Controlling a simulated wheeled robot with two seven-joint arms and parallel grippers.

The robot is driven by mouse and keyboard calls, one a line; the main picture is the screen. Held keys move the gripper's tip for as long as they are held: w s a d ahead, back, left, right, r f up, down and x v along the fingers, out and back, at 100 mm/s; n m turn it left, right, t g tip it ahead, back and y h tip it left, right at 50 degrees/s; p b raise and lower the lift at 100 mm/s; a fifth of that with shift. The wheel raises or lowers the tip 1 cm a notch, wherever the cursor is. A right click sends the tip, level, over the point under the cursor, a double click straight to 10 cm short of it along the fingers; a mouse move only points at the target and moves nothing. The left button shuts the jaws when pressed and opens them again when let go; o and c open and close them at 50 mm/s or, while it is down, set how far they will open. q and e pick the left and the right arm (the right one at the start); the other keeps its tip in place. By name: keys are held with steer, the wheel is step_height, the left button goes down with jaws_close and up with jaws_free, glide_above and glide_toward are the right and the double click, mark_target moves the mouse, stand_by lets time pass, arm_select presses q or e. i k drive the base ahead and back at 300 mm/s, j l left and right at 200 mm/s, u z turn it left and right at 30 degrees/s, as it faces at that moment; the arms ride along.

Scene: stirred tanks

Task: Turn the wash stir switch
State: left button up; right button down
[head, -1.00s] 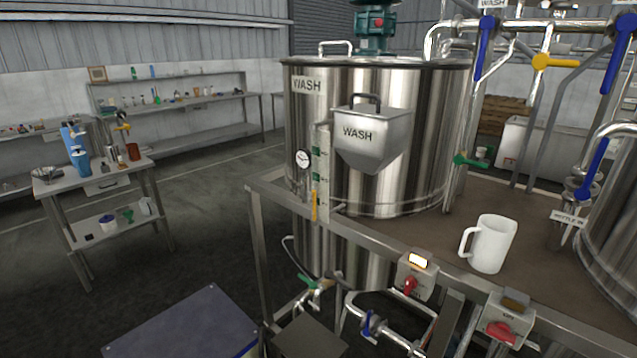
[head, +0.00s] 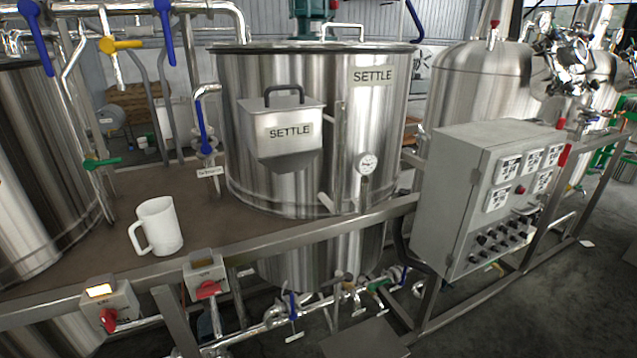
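Two small grey switch boxes are fixed along the platform's front edge at lower left. The left box (head: 122,297) has a lit lamp (head: 99,291) and a red knob (head: 108,318). The right box (head: 216,270) has an unlit lamp and a red knob (head: 208,289). A large grey control panel (head: 458,190) at right carries several dark knobs (head: 490,238) and white displays (head: 509,168). The labels are too small to read, so I cannot tell which one is the wash stir switch. Neither of my grippers is in view.
The steel tank marked SETTLE (head: 385,130) stands in the middle; part of another tank (head: 30,150) shows at the left edge. A white mug (head: 162,228) stands on the brown platform (head: 80,265). Pipes and valves run below the platform. Dark floor (head: 600,285) is open at right.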

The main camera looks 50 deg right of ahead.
mark_target(482, 240)
steer(key=j+z, duration=0.15)
steer(key=z, duration=2.65)
